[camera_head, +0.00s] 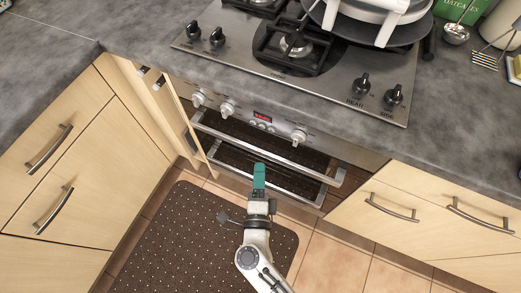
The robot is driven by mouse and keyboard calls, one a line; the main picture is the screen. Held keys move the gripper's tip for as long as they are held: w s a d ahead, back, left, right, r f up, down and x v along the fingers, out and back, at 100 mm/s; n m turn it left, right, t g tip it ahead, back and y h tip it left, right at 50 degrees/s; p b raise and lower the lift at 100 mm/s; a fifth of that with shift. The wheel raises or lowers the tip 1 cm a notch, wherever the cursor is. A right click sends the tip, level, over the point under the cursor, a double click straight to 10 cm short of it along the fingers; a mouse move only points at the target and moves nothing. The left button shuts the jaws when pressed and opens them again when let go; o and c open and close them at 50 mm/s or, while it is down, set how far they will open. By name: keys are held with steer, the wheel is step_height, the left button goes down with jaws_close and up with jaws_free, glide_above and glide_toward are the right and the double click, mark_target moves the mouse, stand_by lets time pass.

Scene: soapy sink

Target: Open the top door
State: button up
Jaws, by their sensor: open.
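The oven sits under the hob, with a dark top door (240,131) below its control panel. A long silver handle bar (268,147) runs across the top door, slanting down to the right. A second, lower silver bar (300,198) shows below it, partly hidden behind my gripper. My gripper (259,167) has teal fingers and is in front of the oven, its tips just below the upper handle in the picture. It is open with nothing seen in it. Whether the fingers touch the oven cannot be told from this view.
A narrow cabinet door (167,103) stands ajar left of the oven. Drawers (392,210) flank the right side. The hob (300,60) above holds a large pan (375,30). A dark dotted mat (185,235) and clear tiles (335,262) cover the floor.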

mark_target(261, 154)
steer(key=w, duration=0.7)
steer(key=shift+w+a, duration=0.15)
steer(key=shift+w, duration=0.15)
jaws_close()
